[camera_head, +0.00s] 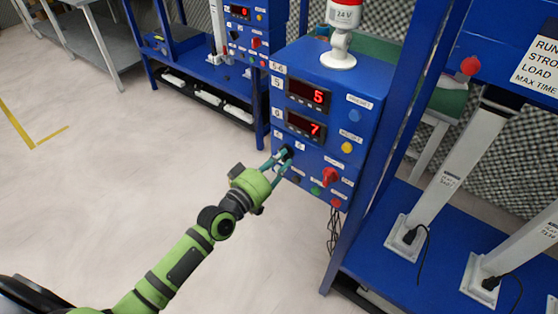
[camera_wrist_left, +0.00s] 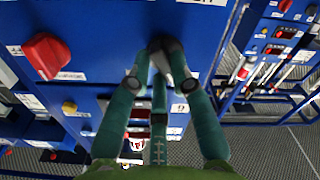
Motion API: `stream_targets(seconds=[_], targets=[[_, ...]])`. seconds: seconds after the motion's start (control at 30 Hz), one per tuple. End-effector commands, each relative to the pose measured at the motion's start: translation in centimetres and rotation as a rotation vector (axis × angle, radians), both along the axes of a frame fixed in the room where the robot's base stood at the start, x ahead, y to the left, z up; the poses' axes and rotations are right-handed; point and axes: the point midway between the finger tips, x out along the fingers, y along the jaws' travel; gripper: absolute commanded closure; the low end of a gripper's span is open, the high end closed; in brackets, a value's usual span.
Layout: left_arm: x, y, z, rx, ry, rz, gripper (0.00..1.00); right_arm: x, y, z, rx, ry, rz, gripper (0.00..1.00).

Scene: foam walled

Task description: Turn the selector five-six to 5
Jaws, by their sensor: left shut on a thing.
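The blue control panel (camera_head: 335,75) carries a label reading 5-6 near its top left. My left gripper (camera_head: 281,160) is shut on a small dark selector knob (camera_head: 288,152) low on the panel's left side. The upper red display (camera_head: 319,96) shows 5 and the lower one (camera_head: 314,129) shows 7. My right gripper is not in view.
A red rotary knob (camera_head: 330,177) sits right of the selector, also seen in the wrist view (camera_wrist_left: 46,56). A blue frame post (camera_head: 375,165) stands right. The floor at left is clear.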

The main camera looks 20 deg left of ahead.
Motion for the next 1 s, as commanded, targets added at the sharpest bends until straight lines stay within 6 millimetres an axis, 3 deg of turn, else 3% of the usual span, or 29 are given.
stream_targets(seconds=[0.03,0.07,0.1,0.57,1.0], targets=[[0.0,0.0,0.1,-0.005,-0.002,0.001,1.0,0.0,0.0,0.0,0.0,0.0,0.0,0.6],[0.0,0.0,0.1,-0.005,-0.002,0.001,0.66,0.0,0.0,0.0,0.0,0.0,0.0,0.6],[0.0,0.0,0.1,-0.005,-0.002,0.001,0.54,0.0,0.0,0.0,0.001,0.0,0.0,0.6],[-0.9,0.4,-0.1,0.0,0.0,0.001,0.54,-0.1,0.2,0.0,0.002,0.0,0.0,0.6],[-9.0,3.2,0.0,0.0,0.002,-0.001,0.54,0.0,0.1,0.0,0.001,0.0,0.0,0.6]])
